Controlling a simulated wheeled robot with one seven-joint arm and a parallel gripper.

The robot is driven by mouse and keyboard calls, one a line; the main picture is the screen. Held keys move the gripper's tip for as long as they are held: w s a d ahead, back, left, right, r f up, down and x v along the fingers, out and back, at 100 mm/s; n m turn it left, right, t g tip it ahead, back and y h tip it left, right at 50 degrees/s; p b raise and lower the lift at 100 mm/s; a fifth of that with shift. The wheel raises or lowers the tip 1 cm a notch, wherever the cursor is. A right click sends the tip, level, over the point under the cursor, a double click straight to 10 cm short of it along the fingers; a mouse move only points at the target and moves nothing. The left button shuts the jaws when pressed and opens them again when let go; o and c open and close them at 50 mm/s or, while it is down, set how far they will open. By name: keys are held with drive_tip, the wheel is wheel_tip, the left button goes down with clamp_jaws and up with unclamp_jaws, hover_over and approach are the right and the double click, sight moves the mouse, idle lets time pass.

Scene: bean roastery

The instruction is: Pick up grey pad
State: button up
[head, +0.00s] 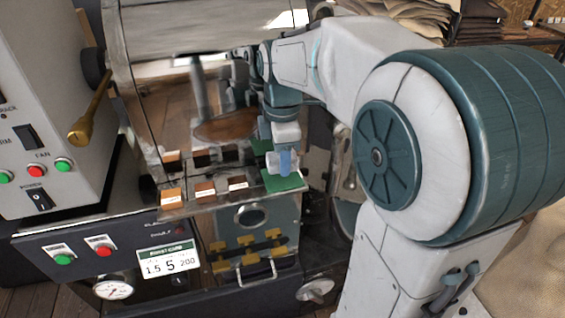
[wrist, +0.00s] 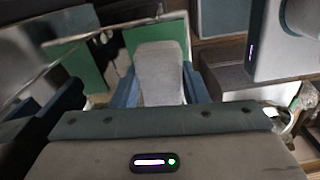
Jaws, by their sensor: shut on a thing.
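The grey pad (wrist: 160,72) is a pale grey, rounded block in the wrist view, standing between my two blue fingers. My gripper (wrist: 158,88) is shut on it, with a finger against each side. In the head view my gripper (head: 283,162) is small and points down over the right end of the roaster's front ledge, just above a green square (head: 284,182). The pad is hard to tell from the fingers there. Whether its lower end touches the green square cannot be told.
The ledge (head: 225,199) carries several small colour-sample blocks (head: 205,190) to the left of my gripper. The roaster's metal body (head: 190,35) rises behind and above. A control panel (head: 35,140) with a brass handle (head: 88,118) stands at the left. A gauge (head: 114,289) sits below.

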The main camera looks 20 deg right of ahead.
wheel_tip(320, 180, up, 25)
drive_tip(key=p, duration=0.5)
drive_tip(key=shift+o, duration=0.8)
drive_tip(key=shift+c, duration=0.5)
drive_tip(key=shift+a, duration=0.1)
